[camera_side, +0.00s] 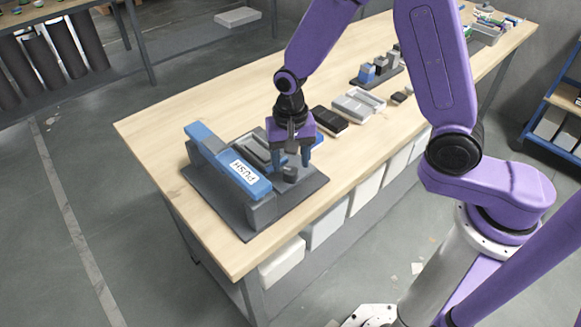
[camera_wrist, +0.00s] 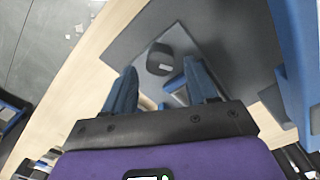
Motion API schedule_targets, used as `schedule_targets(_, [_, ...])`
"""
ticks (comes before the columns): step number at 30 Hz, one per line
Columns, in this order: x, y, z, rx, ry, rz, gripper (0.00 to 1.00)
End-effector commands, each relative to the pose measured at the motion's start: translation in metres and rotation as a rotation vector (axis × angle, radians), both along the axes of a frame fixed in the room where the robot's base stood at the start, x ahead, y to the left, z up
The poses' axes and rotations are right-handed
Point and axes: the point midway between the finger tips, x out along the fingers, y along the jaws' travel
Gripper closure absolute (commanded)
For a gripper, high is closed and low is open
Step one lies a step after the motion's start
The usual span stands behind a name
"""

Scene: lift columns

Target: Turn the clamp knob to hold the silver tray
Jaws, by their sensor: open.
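A dark grey clamp knob (camera_side: 289,174) stands on the dark base plate (camera_side: 245,232) of a fixture, near its right side. It also shows in the wrist view as a dark rounded block (camera_wrist: 160,58) on a lighter grey plate. My gripper (camera_side: 298,161) is open above the fixture, its blue fingers pointing down close to the knob. In the wrist view the knob lies just beyond the fingertips (camera_wrist: 160,72), between their lines; contact cannot be told. A grey piece (camera_side: 254,152) lies in the fixture behind the blue PUSH bar, partly hidden; I cannot tell whether it is the silver tray.
The blue PUSH bar (camera_side: 215,153) runs along the fixture's left side. Behind the gripper lie a black tray (camera_side: 331,121), a light grey tray (camera_side: 355,106) and a rack with small blocks (camera_side: 376,69). The wooden bench (camera_side: 165,123) is clear at the far left.

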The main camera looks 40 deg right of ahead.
Motion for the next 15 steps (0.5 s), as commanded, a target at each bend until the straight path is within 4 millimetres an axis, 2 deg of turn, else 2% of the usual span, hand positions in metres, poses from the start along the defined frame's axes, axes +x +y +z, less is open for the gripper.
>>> schedule_targets(15, [0.0, 0.0, 0.037, 0.0, -0.001, 0.0, 0.43])
